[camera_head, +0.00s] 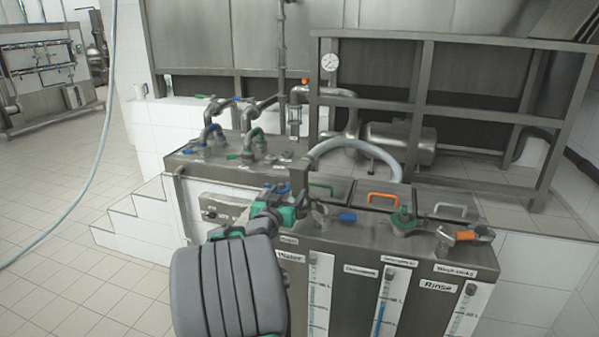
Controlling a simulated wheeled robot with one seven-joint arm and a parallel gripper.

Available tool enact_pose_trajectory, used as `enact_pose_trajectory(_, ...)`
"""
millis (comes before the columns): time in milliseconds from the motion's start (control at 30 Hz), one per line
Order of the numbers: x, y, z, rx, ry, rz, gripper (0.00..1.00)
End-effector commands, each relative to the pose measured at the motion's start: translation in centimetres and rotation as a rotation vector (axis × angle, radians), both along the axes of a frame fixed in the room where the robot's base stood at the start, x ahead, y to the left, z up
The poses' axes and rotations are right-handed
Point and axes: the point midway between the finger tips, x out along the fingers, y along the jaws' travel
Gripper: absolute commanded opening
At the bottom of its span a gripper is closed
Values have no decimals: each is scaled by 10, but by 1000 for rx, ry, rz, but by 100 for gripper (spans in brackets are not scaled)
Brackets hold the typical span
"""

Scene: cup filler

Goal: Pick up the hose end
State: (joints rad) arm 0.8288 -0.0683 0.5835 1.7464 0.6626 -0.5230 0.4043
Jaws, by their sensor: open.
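A light grey hose (357,143) arches over the back of the steel tank unit. Its right part drops behind the tank tops and its left part goes down near an upright pipe, so I cannot make out a free end there. A second, thin grey hose (103,130) hangs from above at the left and curves down across the floor, out of the left edge. My gripper (284,203), with green and dark parts, is over the front left of the tank unit, beside the upright pipe. It is open, its fingertips small and hard to separate from the fittings behind. I see nothing held.
The steel tank unit (352,240) has lids with green, orange and blue handles. Valves and pipes (240,140) crowd its left back. A steel frame (421,100) with a cylinder (396,143) stands behind. White tiled steps (135,222) and open floor lie left.

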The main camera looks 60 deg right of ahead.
Motion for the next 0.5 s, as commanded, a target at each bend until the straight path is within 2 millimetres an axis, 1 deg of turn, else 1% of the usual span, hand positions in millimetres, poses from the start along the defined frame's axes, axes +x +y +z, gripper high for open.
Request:
enact_pose_trajectory(33, -10, -10, 7, -29, -3, -19, 68)
enact_pose_trajectory(100, -13, -20, 11, -51, -7, -28, 68)
enact_pose_trajectory(267, -9, -41, 11, -51, -8, -27, 68)
enact_pose_trajectory(500, -3, -81, 11, -51, -7, -25, 68)
